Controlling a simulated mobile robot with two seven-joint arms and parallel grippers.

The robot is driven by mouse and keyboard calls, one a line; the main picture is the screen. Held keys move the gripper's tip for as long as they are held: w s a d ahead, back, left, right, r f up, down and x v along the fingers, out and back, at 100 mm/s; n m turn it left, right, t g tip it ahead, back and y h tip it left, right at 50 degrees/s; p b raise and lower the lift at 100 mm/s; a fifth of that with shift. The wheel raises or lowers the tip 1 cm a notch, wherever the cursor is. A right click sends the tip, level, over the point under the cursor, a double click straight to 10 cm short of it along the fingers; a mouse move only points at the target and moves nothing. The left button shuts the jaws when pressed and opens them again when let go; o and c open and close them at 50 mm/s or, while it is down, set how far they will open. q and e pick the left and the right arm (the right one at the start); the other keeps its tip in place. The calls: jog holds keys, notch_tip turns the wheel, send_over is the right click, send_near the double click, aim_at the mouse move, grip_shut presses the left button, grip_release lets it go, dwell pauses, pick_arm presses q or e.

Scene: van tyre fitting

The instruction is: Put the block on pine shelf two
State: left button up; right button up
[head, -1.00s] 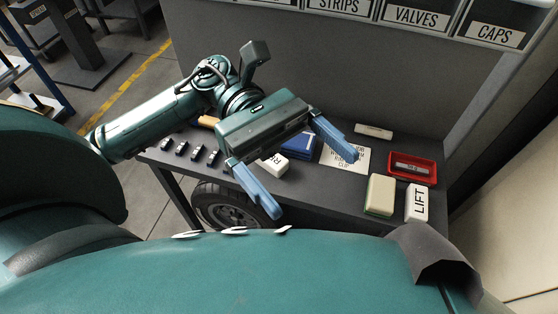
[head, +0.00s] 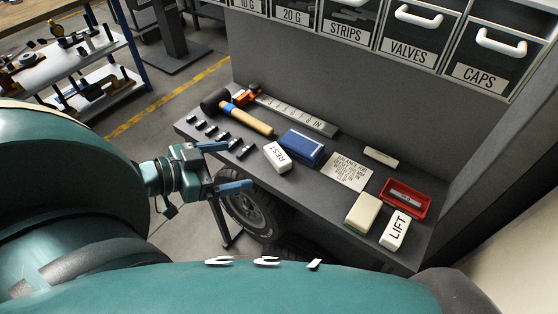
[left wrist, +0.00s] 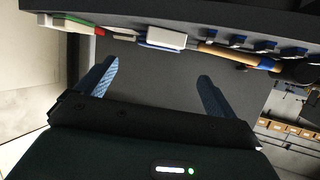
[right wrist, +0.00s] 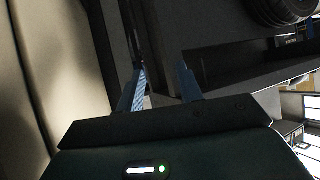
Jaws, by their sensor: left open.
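Two white blocks lie on the grey bench: one marked REST (head: 277,157) near the front edge, one marked LIFT (head: 396,231) at the right end. I cannot tell which is the task's block. No shelf marked as pine shelf two can be made out. My left gripper (head: 238,165) is open and empty, off the bench's front edge, left of the REST block. In the left wrist view, its fingers (left wrist: 158,72) are apart below the bench edge, with a white block (left wrist: 166,38) beyond. My right gripper (right wrist: 162,75) shows only in its wrist view, fingers apart and empty.
The bench (head: 310,190) also holds a mallet (head: 240,112), a blue box (head: 301,147), a cream-green block (head: 362,212), a red tray (head: 405,197) and several dark clips. A wheel (head: 252,210) stands under it. Drawers (head: 410,35) are above; a shelved cart (head: 95,85) stands far left.

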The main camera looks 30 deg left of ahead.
aim_at(271, 157)
pick_arm(q)
jog(key=shift+f+b+x, duration=0.1)
jog(key=shift+b+x, duration=0.6)
jog(key=shift+x, duration=1.2)
jog(key=shift+f+b+x, duration=0.15)
jog(key=shift+b+x, duration=0.5)
jog(key=shift+x, duration=1.3)
jog(key=shift+w+d+f+b, duration=0.1)
jog(key=shift+w+f, duration=0.15)
jog(key=shift+w, duration=0.3)
jog(key=shift+w+d+f+b, duration=0.1)
jog(key=shift+w+f, duration=0.15)
jog(key=shift+w, duration=0.3)
jog(key=shift+w+d+f+b, duration=0.1)
jog(key=shift+w+f, duration=0.15)
jog(key=shift+w, duration=0.3)
jog(key=shift+x, duration=0.75)
jog(key=shift+c, duration=0.4)
jog(key=c, duration=1.1)
